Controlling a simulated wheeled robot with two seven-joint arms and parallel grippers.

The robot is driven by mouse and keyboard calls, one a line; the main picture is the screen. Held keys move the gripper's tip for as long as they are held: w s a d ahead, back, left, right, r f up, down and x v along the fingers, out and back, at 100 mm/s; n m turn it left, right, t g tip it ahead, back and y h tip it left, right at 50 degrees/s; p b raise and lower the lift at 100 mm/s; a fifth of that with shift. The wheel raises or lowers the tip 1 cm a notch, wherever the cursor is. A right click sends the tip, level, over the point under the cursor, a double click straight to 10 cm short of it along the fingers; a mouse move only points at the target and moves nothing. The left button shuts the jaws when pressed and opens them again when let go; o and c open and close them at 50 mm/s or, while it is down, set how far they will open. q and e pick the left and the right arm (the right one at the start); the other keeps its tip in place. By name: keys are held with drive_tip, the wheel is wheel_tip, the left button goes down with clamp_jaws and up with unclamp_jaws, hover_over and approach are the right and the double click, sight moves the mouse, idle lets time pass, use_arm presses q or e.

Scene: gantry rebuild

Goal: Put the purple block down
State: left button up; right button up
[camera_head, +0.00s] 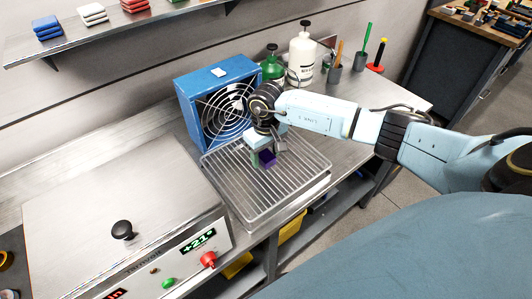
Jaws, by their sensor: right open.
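A small purple block (267,158) shows at the tips of my right gripper (268,160), over the wire rack (232,192) on the metal bench. The gripper points down, and its jaws stand open on either side of the block. The block looks to be on or very near the rack's bars; its underside is hard to see. My left gripper is not in view.
A blue fan box (190,98) stands right behind the rack. Green (272,68) and white (301,58) bottles stand behind my right arm. A metal machine with a lid (75,215) fills the bench's left. The rack's front is clear.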

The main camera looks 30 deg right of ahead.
sight(266, 155)
wheel_tip(266, 155, up, 12)
drive_tip(key=b, duration=0.2)
drive_tip(key=shift+r, duration=0.1)
